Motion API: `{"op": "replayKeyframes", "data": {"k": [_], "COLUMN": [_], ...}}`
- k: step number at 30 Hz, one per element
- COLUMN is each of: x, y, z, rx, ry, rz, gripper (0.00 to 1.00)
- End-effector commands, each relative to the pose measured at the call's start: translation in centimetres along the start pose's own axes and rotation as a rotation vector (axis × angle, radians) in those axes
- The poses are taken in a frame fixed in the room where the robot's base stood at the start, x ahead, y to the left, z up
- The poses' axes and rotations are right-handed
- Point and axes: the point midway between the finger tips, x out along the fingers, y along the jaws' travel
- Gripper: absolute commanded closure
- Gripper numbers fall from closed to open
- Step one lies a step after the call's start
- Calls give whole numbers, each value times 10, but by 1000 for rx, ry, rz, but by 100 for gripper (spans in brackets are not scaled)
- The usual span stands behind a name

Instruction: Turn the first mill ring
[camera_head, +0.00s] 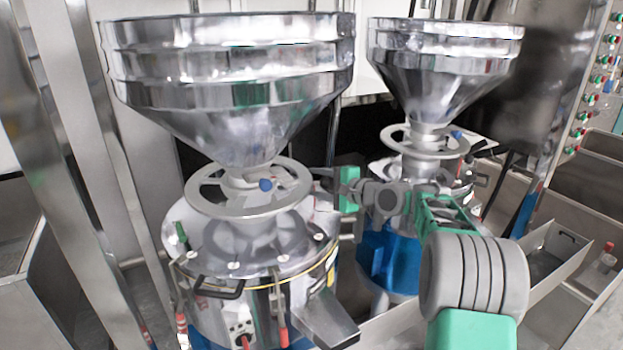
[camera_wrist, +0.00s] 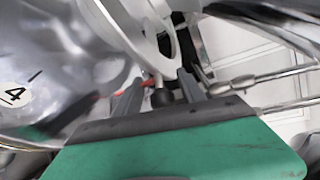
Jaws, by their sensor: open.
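The first mill (camera_head: 255,270) is the large near one on the left, with a wide steel hopper (camera_head: 225,95). Its pale grey ring (camera_head: 228,211) lies level around the neck under the hopper, with a blue knob (camera_head: 266,184) on its front right. My gripper (camera_head: 325,182) is just right of this ring, pointing left at about ring height, apart from the knob. In the wrist view my gripper (camera_wrist: 158,78) has its two fingers spread. A dark knob-like end (camera_wrist: 160,98) shows between them; its depth is unclear. Part of a pale ring (camera_wrist: 172,40) curves above the fingers.
A second mill stands behind on the right, with its own hopper (camera_head: 440,75) and ring (camera_head: 425,153), close behind my arm. A discharge chute (camera_head: 322,320) juts from the first mill's front right. A steel post (camera_head: 75,190) stands at left; steel bins (camera_head: 555,250) are at right.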

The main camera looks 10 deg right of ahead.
Motion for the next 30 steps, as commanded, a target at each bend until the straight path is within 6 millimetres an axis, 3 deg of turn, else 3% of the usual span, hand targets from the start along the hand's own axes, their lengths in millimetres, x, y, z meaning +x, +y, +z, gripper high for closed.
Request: {"op": "replayKeyframes", "data": {"k": [5,13,30], "x": [22,25,25], "y": [-1,0,3], "z": [0,-1,-2], "rx": [-1,-2,2], "ry": [1,3,3], "rz": [1,1,7], "gripper": [53,53,100]}}
